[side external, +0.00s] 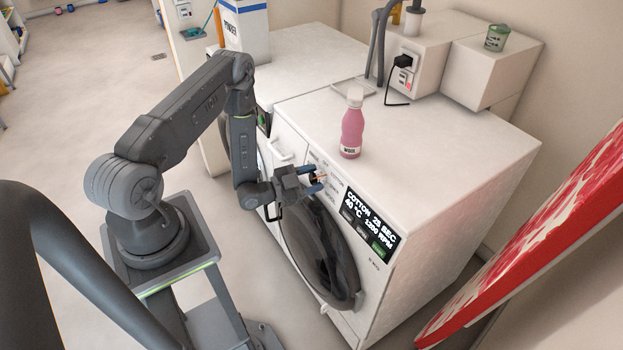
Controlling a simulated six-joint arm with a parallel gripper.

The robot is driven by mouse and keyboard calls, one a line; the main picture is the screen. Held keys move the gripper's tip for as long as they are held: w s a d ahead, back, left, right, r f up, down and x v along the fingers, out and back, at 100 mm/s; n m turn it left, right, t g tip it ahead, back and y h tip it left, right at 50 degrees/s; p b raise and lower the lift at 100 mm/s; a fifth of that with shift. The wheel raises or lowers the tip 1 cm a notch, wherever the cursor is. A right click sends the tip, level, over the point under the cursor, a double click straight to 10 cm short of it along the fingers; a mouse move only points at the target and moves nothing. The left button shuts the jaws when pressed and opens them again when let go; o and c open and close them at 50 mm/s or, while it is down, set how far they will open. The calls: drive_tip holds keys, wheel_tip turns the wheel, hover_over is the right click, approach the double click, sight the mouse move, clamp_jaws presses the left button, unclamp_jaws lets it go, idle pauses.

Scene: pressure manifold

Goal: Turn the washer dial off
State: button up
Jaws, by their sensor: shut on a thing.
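The white washer (440,190) stands at the centre right, with a dark round door (318,255) on its front. A black display (370,225) on its front panel reads "COTTON 28 SEC 40 °C 1200 RPM". My gripper (318,182) reaches the front panel to the left of the display, with its blue-tipped fingers shut on the washer dial (320,178). The dial is small here and mostly hidden by the fingers, so its setting cannot be read.
A pink bottle (352,132) stands on the washer top near the gripper. A second white machine (300,60) adjoins at left, with a powder box (246,30) on it. A red patterned board (540,220) leans at right. The floor at left is clear.

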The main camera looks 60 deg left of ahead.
drive_tip(key=n, duration=0.2)
drive_tip(key=n+y, duration=0.1)
drive_tip(key=n, duration=0.1)
drive_tip(key=shift+s+d+f+n+t, duration=0.1)
drive_tip(key=shift+n+t, duration=0.2)
drive_tip(key=shift+n+y, duration=1.2)
drive_tip(key=shift+n, duration=1.7)
drive_tip(key=o, duration=0.9)
drive_tip(key=shift+t, duration=0.3)
